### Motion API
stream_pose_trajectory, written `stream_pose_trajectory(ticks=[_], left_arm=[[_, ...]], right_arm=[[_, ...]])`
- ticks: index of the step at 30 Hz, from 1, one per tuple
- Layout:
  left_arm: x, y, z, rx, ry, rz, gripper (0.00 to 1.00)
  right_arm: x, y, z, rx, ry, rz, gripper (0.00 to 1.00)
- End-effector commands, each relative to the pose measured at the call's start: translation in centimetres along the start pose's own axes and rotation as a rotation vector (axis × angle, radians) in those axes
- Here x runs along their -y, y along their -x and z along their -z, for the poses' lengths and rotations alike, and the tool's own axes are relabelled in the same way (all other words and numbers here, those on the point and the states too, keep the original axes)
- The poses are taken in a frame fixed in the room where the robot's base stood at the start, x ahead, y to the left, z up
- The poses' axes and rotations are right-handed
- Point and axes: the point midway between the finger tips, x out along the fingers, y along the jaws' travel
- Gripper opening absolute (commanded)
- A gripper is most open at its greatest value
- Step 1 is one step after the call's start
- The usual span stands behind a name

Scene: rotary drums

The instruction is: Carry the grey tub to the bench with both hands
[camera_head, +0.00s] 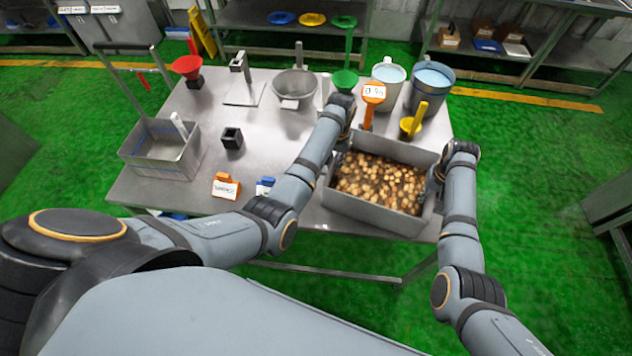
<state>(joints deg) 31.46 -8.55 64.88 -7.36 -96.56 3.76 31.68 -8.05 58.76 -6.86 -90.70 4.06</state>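The grey tub (365,211) is rectangular and holds many small round brown and tan pieces. It is level at the front right of the metal bench (265,150); I cannot tell whether it rests on the top or is just above it. My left arm reaches over the bench, with its gripper (340,138) at the tub's left rear side, mostly hidden by my own wrist. My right gripper (432,186) is at the tub's right wall, partly hidden by my wrist. The fingers of both are too hidden to show whether they grip the walls.
An open grey bin (160,168) stands at the bench's left end.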

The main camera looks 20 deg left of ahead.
Motion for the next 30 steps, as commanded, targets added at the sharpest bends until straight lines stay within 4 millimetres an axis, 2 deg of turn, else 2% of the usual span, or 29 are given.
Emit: stream_pose_trajectory(ticks=[2,11,14,24,30], left_arm=[[0.0,0.1,0.0,0.000,0.000,0.000,0.28],[0.0,0.3,0.0,0.000,0.000,0.000,0.28],[0.0,1.4,0.1,-0.004,0.000,0.000,0.28],[0.0,7.1,0.0,-0.003,0.000,-0.001,0.28],[0.0,8.1,-0.1,-0.001,0.000,0.000,0.28]], right_arm=[[0.0,0.1,0.0,0.000,0.000,0.000,0.28],[0.0,0.1,0.0,0.000,0.000,0.000,0.28],[0.0,0.1,0.0,0.000,0.000,0.000,0.28],[0.0,0.1,0.0,0.000,0.000,0.000,0.28],[0.0,0.1,0.0,0.000,0.000,0.000,0.28]])
